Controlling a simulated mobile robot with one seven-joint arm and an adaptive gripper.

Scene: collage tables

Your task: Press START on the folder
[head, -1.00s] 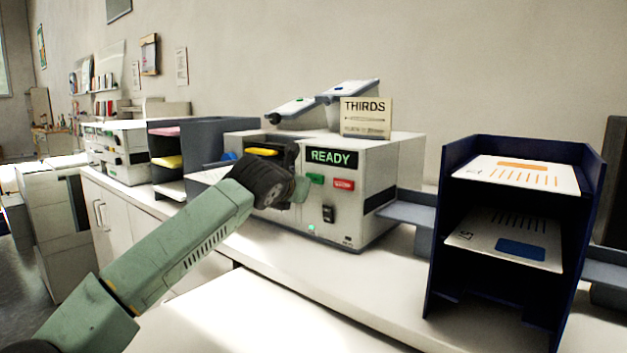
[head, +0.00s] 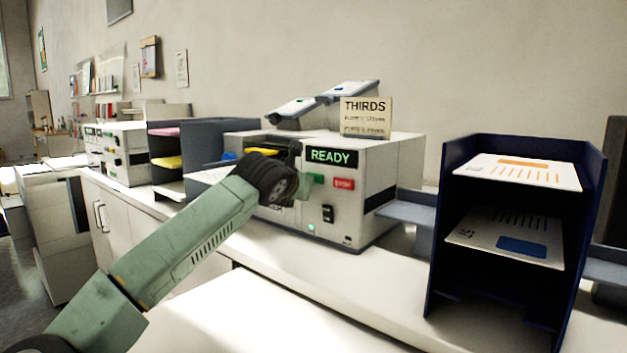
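The folder (head: 362,220) is a white box machine on the counter, with a display (head: 331,156) reading READY in green. A green button (head: 317,180), probably START, sits below the display, beside a red button (head: 344,183) that seems to read STOP. A black switch (head: 328,213) and a small green light (head: 311,227) are lower on the front. My gripper (head: 303,187) is in front of the folder's face, its tip just left of the green button. I cannot tell whether it touches the button. The fingers are small and partly hidden by the wrist.
A THIRDS sign (head: 366,118) stands on the folder. A dark blue shelf (head: 455,215) with printed sheets stands to the right. A grey tray (head: 408,212) juts out between them. Another organizer (head: 214,140) and a second machine (head: 125,153) stand to the left. The front counter (head: 290,305) is clear.

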